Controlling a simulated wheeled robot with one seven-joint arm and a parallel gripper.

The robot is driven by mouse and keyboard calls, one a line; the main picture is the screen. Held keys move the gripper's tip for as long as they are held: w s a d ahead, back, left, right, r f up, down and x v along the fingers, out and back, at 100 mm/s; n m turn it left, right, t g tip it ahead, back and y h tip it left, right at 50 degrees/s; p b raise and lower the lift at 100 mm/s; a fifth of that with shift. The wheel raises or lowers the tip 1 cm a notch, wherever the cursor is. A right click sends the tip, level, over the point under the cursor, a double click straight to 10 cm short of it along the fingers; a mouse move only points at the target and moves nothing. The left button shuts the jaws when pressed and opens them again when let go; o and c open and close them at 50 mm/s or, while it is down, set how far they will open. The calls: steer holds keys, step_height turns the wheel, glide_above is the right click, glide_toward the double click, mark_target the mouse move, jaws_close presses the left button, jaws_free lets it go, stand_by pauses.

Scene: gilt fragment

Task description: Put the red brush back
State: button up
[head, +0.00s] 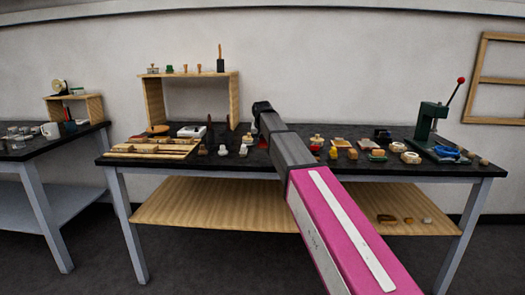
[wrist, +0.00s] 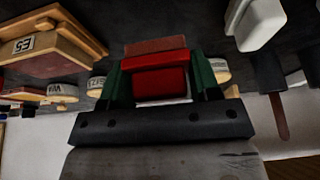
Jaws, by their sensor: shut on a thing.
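The red brush (wrist: 158,80) sits between the green fingers of my gripper (wrist: 162,72) in the wrist view. It is a red block with a duller brownish-red part at its far side. The gripper is shut on it. Whether the brush touches the table is hard to tell. In the head view my arm reaches over the middle of the dark workbench (head: 446,171). The arm hides most of the gripper there. A small red patch shows at the arm's left side; I cannot tell whether it is the brush.
A wooden shelf (head: 233,100) stands at the bench's back left. Wooden trays (head: 150,149) lie at the left. Several small pieces lie right of my arm, before a green lever press (head: 428,122). A labelled wooden block (wrist: 45,52) and a white piece (wrist: 262,20) are near the gripper.

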mark_target(263, 145)
steer(key=shift+f, duration=2)
steer(key=o, duration=0.9)
steer(key=shift+f, duration=0.1)
steer(key=v, duration=1.2)
